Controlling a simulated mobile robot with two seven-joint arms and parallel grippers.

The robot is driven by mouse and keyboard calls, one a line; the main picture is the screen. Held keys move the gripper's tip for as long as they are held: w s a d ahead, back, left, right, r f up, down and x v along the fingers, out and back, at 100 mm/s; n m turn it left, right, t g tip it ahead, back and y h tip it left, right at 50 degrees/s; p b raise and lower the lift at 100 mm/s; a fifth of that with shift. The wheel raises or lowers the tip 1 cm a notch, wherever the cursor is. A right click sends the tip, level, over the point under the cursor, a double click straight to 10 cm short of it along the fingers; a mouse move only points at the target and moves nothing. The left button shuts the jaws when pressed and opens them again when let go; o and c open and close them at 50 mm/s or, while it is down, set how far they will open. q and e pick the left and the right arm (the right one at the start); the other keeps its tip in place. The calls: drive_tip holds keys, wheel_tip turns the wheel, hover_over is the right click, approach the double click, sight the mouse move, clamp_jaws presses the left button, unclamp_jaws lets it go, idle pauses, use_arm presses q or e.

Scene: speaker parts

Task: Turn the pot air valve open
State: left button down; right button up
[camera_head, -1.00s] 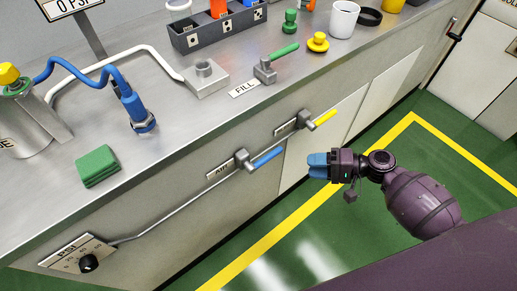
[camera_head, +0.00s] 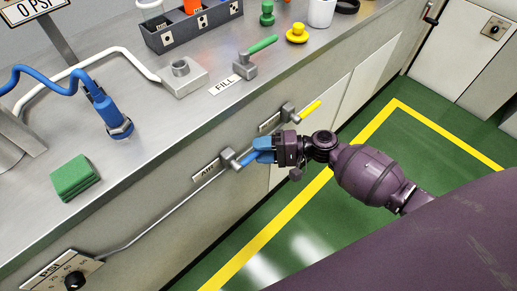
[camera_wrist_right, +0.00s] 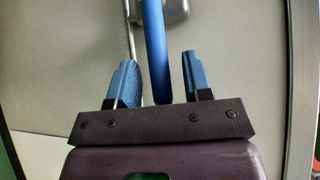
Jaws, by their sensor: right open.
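The air valve (camera_head: 230,159) is a grey body on the counter's front panel, beside a label that appears to read AIR. Its blue handle (camera_head: 248,158) points right, and my right gripper partly covers it. My right gripper (camera_head: 263,150) is at the handle, with blue fingertips open. In the right wrist view, the blue handle (camera_wrist_right: 153,45) runs between the two open fingers (camera_wrist_right: 160,75), with a gap visible on its right. The left gripper is out of view.
A yellow-handled valve (camera_head: 309,112) sits just up and right on the same panel. A green-handled FILL valve (camera_head: 262,46) stands on the counter top. The green floor (camera_head: 395,150) to the right is free.

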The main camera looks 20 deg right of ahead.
drive_tip(key=shift+w+a, duration=0.2)
drive_tip(key=shift+a, duration=0.25)
clamp_jaws()
